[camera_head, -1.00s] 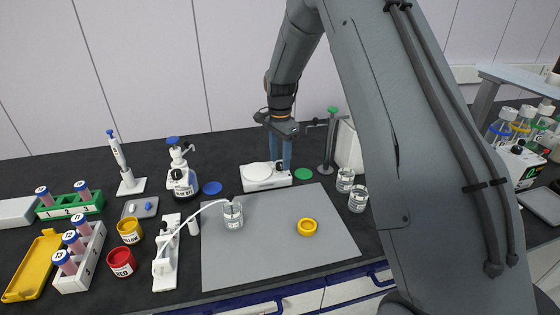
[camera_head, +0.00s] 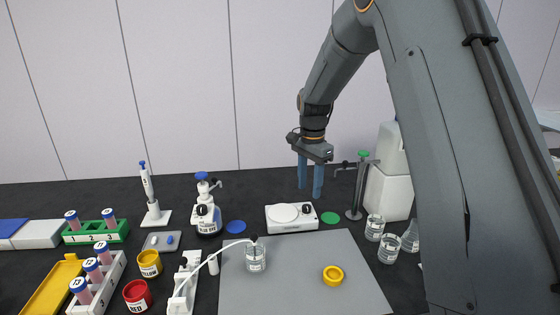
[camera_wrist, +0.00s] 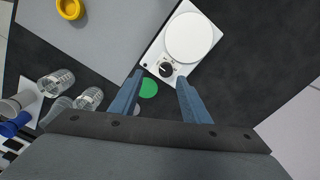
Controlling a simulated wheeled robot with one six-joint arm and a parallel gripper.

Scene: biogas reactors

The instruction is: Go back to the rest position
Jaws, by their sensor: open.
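My gripper (camera_head: 311,178) is open and empty. It hangs with its two blue fingers pointing down, above and behind the white stirrer plate (camera_head: 291,217) on the dark bench. In the wrist view the gripper (camera_wrist: 158,95) has its fingers spread apart, with the stirrer plate (camera_wrist: 188,42) and its round top beyond the fingertips. A green disc (camera_wrist: 148,88) shows between the fingers there. Nothing is held.
A metal stand (camera_head: 358,190) and a white container (camera_head: 389,185) are close to the right of my gripper. Glass beakers (camera_head: 388,248) stand in front of them. A grey mat (camera_head: 300,270) bears a beaker with a tube (camera_head: 256,257) and a yellow ring-shaped cup (camera_head: 333,275). Racks, jars and a dispenser bottle (camera_head: 207,212) stand left.

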